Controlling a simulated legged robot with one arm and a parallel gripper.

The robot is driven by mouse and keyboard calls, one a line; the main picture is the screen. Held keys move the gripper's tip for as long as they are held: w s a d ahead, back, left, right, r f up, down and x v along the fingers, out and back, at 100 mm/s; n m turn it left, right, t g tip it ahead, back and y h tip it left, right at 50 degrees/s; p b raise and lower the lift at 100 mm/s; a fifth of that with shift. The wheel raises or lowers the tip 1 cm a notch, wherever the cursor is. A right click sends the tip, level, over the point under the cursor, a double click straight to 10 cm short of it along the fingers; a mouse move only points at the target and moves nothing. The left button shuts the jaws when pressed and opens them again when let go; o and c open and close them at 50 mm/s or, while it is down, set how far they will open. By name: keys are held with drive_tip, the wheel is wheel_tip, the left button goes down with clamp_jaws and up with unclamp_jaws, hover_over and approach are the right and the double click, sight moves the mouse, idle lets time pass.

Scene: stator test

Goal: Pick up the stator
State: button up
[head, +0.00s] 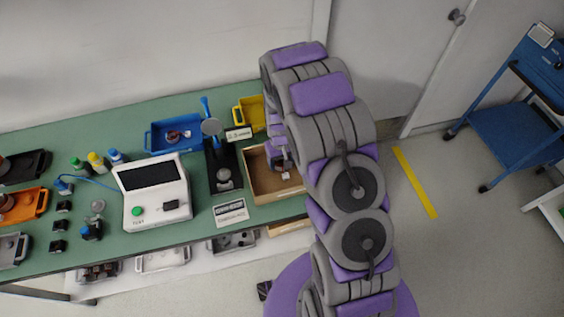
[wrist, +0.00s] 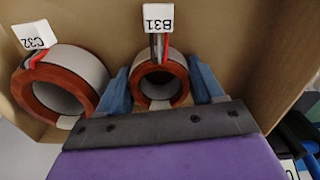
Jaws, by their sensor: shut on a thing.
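In the wrist view my gripper (wrist: 159,92) is shut on a stator (wrist: 178,66), with one blue finger on each side of it. This stator is a grey ring with a copper-brown front rim, coloured wires on top and a white tag reading B31. A larger stator (wrist: 92,66) of the same kind, tagged C32, lies to the left, apart from the fingers. In the head view my gripper (head: 280,150) is over the brown box, and my arm hides part of it. Whether the held stator touches the box bottom cannot be told.
The open brown box (head: 255,180) stands at the right end of the green table (head: 120,250). Close left of it are a black press stand (head: 222,178) and a white test device (head: 155,205). A blue tray (head: 155,142) and a yellow bin (head: 240,115) are behind.

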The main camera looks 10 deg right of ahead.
drive_tip(key=shift+a, duration=0.45)
drive_tip(key=c, duration=0.5)
drive_tip(key=shift+d, duration=0.25)
drive_tip(key=shift+c, duration=0.9)
drive_tip(key=shift+d+r, duration=0.1)
drive_tip(key=shift+d, duration=0.2)
